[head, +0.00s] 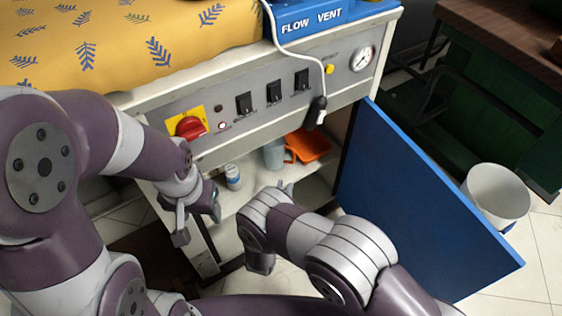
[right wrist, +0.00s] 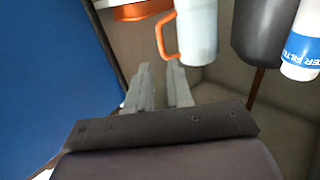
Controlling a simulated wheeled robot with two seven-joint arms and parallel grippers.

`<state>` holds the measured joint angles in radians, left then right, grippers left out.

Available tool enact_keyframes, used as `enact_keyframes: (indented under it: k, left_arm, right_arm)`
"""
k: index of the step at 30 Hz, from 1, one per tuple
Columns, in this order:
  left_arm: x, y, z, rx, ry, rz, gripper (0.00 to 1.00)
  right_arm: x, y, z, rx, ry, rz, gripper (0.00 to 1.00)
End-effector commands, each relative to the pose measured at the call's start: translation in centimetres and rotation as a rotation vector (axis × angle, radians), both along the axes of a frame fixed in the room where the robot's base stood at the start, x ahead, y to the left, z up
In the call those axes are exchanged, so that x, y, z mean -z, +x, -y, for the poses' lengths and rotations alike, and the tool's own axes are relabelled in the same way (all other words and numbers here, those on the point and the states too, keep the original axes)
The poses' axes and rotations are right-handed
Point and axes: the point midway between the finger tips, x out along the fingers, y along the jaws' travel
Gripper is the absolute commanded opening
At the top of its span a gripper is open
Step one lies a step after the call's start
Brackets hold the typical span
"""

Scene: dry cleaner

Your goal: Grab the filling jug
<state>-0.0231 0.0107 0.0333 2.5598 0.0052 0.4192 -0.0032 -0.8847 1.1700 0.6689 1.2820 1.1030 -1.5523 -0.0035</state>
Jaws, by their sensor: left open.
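The filling jug (head: 275,153), pale blue-grey with an orange handle on its right, stands inside the open cabinet. In the right wrist view the jug (right wrist: 203,28) is at the top centre, its handle (right wrist: 166,38) towards the left. My right gripper (right wrist: 162,68) has its two fingers apart with nothing between them, just short of the jug and below the handle. In the head view the right gripper's fingertips show only in part behind my wrist. My left gripper (head: 198,221) is open and empty at the cabinet's left front edge.
An orange container (head: 309,146) sits right of the jug. A white bottle with a blue label (head: 233,177) stands left of it; a dark cylinder (right wrist: 266,28) is between in the wrist view. The blue door (head: 420,210) hangs open at right. A white bin (head: 497,195) stands beyond.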

Motion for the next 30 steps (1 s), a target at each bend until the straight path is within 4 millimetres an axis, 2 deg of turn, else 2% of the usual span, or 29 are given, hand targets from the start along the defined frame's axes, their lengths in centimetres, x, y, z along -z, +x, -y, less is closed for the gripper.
enact_keyframes:
  k: [7,14,18,21,27,28,30]
  left_arm:
    - [2.4,0.0,0.0,0.0,0.0,0.0,0.6]
    - [3.4,0.0,0.0,0.0,0.0,0.0,0.6]
    - [5.6,0.0,0.0,0.0,0.0,0.0,0.6]
    - [6.2,0.0,0.0,0.0,0.0,-0.001,0.6]
    - [5.9,0.0,0.0,0.0,0.0,0.0,0.6]
    - [5.9,0.0,0.0,0.0,0.0,0.0,0.6]
    - [5.9,0.0,0.0,0.0,0.0,0.0,0.6]
  right_arm:
    - [0.1,5.2,1.3,0.009,0.001,0.013,0.2]
    - [0.0,7.6,1.7,0.006,0.0,0.012,0.2]
    - [0.3,10.0,2.1,0.008,0.002,0.013,0.2]
    - [0.1,11.7,2.5,0.008,0.001,0.011,0.2]
    - [-0.4,12.1,2.4,0.004,0.0,0.01,0.2]
    - [-0.4,12.1,2.4,0.004,0.0,0.01,0.17]
    - [-0.4,12.1,2.5,0.004,0.0,0.009,0.0]
